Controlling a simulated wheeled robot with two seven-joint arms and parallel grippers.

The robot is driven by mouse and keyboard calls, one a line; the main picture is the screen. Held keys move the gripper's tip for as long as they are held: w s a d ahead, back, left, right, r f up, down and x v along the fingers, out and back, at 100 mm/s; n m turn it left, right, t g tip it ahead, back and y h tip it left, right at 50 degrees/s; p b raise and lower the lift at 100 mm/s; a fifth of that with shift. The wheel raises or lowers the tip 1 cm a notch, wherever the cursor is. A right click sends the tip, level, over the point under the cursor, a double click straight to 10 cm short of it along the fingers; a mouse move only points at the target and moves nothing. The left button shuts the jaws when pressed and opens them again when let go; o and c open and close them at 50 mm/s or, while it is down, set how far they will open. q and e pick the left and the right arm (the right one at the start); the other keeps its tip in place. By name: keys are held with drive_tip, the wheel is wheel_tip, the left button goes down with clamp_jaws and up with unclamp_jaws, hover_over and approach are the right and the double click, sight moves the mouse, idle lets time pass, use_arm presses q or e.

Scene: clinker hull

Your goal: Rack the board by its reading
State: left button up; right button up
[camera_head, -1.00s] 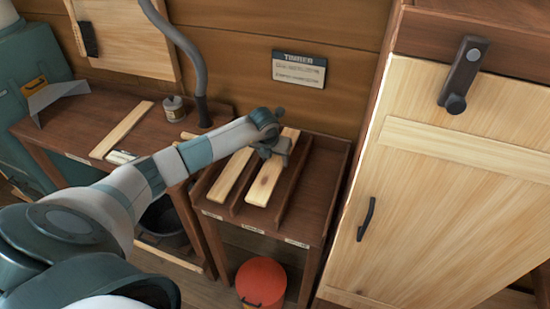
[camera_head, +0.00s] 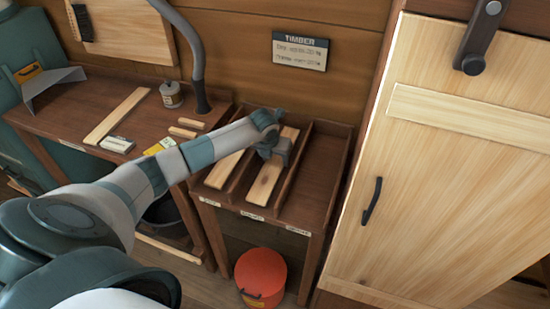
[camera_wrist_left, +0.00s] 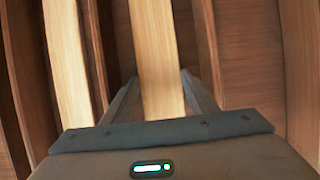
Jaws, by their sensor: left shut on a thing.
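My left gripper (camera_head: 276,150) is shut on a pale board (camera_head: 263,186), holding it near its far part. The board lies lengthwise in the middle compartment of the dark wooden rack (camera_head: 317,180), between two dividers. I cannot tell whether it touches the rack floor. In the left wrist view the held board (camera_wrist_left: 155,50) runs up between my two fingers (camera_wrist_left: 160,98). Another pale board (camera_head: 221,171) lies in the left compartment and also shows in the wrist view (camera_wrist_left: 66,60). The right compartment is empty. My right gripper is out of view.
A timber sign (camera_head: 300,51) hangs above the rack; its small text is unreadable. A bench (camera_head: 75,105) at left holds a board (camera_head: 117,115), a small pale device (camera_head: 117,144), a can (camera_head: 171,94) and small blocks (camera_head: 183,132). A red bucket (camera_head: 260,275) stands below; a cabinet door (camera_head: 440,180) is right.

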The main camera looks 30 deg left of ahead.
use_arm(q)
drive_tip(key=shift+f, duration=0.25)
idle(0.7)
drive_tip(key=o, duration=1.3)
drive_tip(key=shift+b+v, duration=2.5)
drive_tip(key=shift+v, duration=6.25)
drive_tip(key=shift+s+f, duration=0.1)
